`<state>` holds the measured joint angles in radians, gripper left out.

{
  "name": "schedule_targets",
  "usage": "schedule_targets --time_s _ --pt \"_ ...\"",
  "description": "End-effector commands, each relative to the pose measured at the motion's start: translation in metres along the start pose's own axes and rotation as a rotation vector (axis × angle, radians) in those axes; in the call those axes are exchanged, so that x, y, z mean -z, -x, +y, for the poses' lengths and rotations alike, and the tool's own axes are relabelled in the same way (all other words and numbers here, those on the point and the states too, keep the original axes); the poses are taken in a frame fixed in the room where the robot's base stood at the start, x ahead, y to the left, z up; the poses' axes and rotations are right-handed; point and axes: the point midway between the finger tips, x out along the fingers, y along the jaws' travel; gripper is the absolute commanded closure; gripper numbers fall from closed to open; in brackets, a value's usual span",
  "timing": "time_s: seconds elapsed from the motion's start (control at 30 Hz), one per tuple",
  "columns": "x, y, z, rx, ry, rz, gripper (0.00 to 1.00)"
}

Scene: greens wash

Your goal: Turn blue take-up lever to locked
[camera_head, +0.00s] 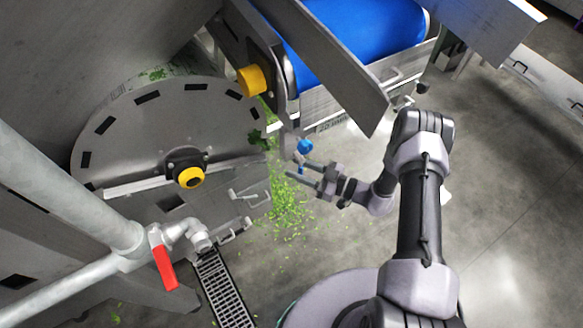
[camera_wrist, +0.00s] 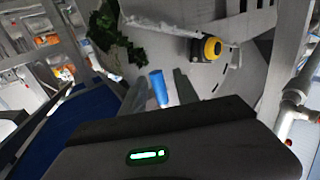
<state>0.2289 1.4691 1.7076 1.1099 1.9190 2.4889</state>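The blue take-up lever (camera_head: 304,146) is below the blue belt's end in the head view, with its round blue end toward the top. In the wrist view the lever (camera_wrist: 158,88) is a short blue cylinder between my two fingers. My gripper (camera_head: 292,167) reaches in from the right in the head view, its fingers spread around the lever. In the wrist view my gripper (camera_wrist: 160,78) shows a gap on each side of the lever, so it is open. The lever's mount and any lock marking cannot be made out.
A blue conveyor belt (camera_head: 365,35) and a sloping metal plate (camera_head: 335,70) are above. A round drum end (camera_head: 125,145) with a yellow-capped hub (camera_head: 190,177) is at left. A red-handled valve (camera_head: 165,268) is on pipes. Green scraps (camera_head: 288,205) litter the floor.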

Motion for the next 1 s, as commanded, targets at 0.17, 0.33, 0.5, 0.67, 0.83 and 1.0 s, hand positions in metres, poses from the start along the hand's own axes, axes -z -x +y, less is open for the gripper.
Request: schedule_targets --time_s 0.17,0.33,0.5,0.67,0.83,1.0 --pt "-0.001 -0.019 0.000 0.001 0.002 0.000 0.63" --pt "0.000 -0.022 0.000 -0.001 0.001 0.000 0.63" --pt "0.001 -0.022 0.000 -0.001 0.001 0.000 0.71" --pt "0.001 -0.022 0.000 0.000 0.002 0.000 1.00" --pt "0.000 -0.022 0.000 0.000 0.001 0.000 1.00" --pt "0.000 -0.022 0.000 0.000 0.001 0.000 1.00"
